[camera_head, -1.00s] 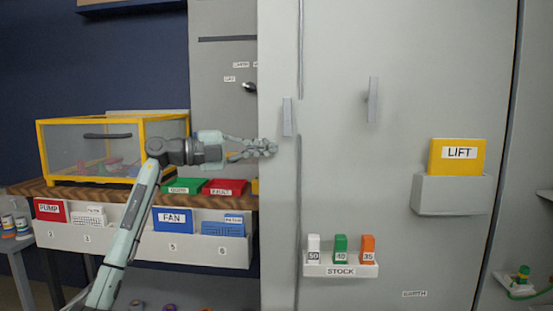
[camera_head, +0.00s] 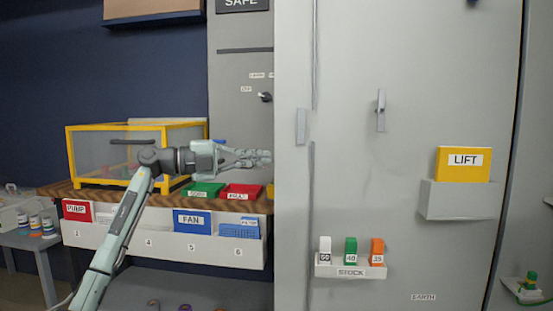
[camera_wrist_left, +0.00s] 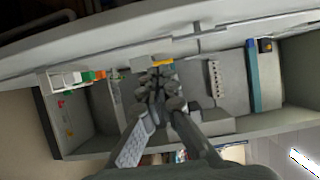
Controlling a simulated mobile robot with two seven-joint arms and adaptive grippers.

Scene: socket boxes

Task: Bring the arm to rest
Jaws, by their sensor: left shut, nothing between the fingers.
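My left arm comes in from the lower left in the head view. Its gripper (camera_head: 264,158) points right, in front of the shelf and just left of the large grey cabinet door (camera_head: 400,220). The gripper is shut with nothing in it. The left wrist view shows its fingers (camera_wrist_left: 158,80) closed together, pointing at grey cabinet surfaces. I cannot tell how close the fingertips are to the door edge. My right gripper is in neither view.
A yellow-framed clear box (camera_head: 95,150), a green tray (camera_head: 203,190) and a red tray (camera_head: 241,191) sit on the wooden shelf under the arm. The door carries a LIFT holder (camera_head: 458,200), a STOCK rack (camera_head: 350,272) and a handle (camera_head: 381,110).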

